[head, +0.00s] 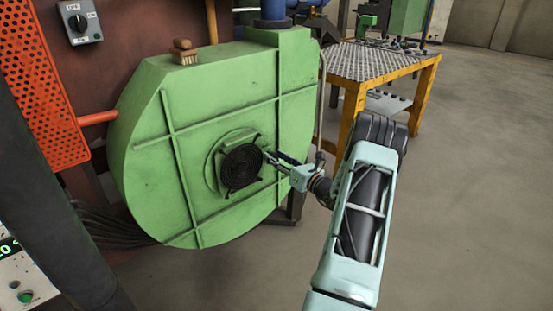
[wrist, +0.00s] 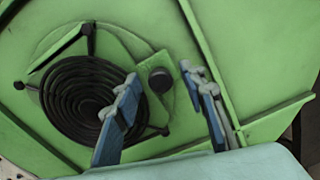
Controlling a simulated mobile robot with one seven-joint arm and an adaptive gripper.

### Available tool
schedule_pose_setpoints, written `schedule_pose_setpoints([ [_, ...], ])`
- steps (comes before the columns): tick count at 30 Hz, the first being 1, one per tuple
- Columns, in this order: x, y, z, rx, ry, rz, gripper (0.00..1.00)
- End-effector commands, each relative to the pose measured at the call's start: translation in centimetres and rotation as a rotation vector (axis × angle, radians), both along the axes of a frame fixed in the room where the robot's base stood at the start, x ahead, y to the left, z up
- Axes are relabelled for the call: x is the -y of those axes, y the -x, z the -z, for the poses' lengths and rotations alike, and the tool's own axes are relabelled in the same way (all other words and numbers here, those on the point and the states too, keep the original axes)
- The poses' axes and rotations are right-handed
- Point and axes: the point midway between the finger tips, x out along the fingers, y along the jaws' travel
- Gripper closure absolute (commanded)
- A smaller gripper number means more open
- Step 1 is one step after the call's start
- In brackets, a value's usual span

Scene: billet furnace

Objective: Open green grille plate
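The green grille plate (head: 222,158) sits on the flat face of a large green round casing (head: 150,165). A black spiral grille (head: 241,167) covers its middle, and this also shows in the wrist view (wrist: 85,98). A dark round knob (wrist: 160,80) stands on a green tab at the plate's edge. My gripper (head: 271,157) is at the right side of the plate. In the wrist view its two blue-grey fingers (wrist: 161,88) are apart, with the knob between and beyond them. I cannot tell whether either finger touches it. The plate appears flat against the casing.
A brush (head: 185,56) lies on top of the casing. A yellow-legged metal table (head: 375,62) stands behind at the right. An orange perforated panel (head: 38,95) and a switch box (head: 80,22) are at the left. The floor at the right is clear.

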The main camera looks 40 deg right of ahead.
Motion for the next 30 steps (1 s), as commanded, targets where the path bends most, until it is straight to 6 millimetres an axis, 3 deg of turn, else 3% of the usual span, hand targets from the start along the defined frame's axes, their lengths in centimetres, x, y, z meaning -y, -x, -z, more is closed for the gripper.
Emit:
schedule_pose_setpoints([
  [1, 0.0, 0.0, 0.0, 0.0, 0.0, 0.0, 0.68],
  [10, 0.0, 0.0, 0.0, 0.0, 0.0, 0.0, 1.0],
  [22, 0.5, 0.0, 0.1, 0.0, 0.001, 0.0, 1.0],
  [30, 3.8, -0.2, 0.2, 0.001, 0.002, 0.003, 1.0],
])
